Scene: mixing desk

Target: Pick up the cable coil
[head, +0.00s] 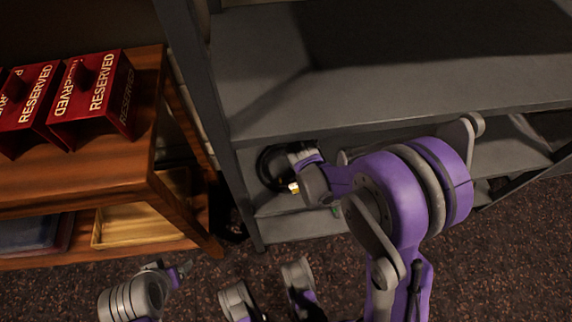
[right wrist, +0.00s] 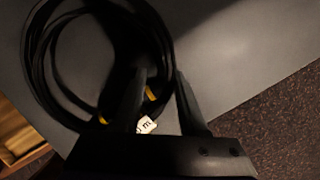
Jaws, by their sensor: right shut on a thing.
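The black cable coil (head: 264,168) sits on a lower shelf of the grey rack, near its left post. A white tag and yellow bands show on it in the head view; its loops (right wrist: 36,58) fill the upper left of the right wrist view. My right gripper (head: 297,172) reaches into the shelf at the coil's right side. Its two dark fingers (right wrist: 160,85) are shut on part of the coil, partly hidden by the near finger. What seems to be my left gripper (head: 182,270) is low at the left, away from the coil; its jaws are unclear.
The grey rack (head: 330,75) has a wide upper shelf board just above my right gripper. A wooden shelf unit (head: 95,180) on the left holds red RESERVED signs (head: 95,90) and a yellowish tray (head: 140,222). Dark speckled floor (head: 500,260) is open in front.

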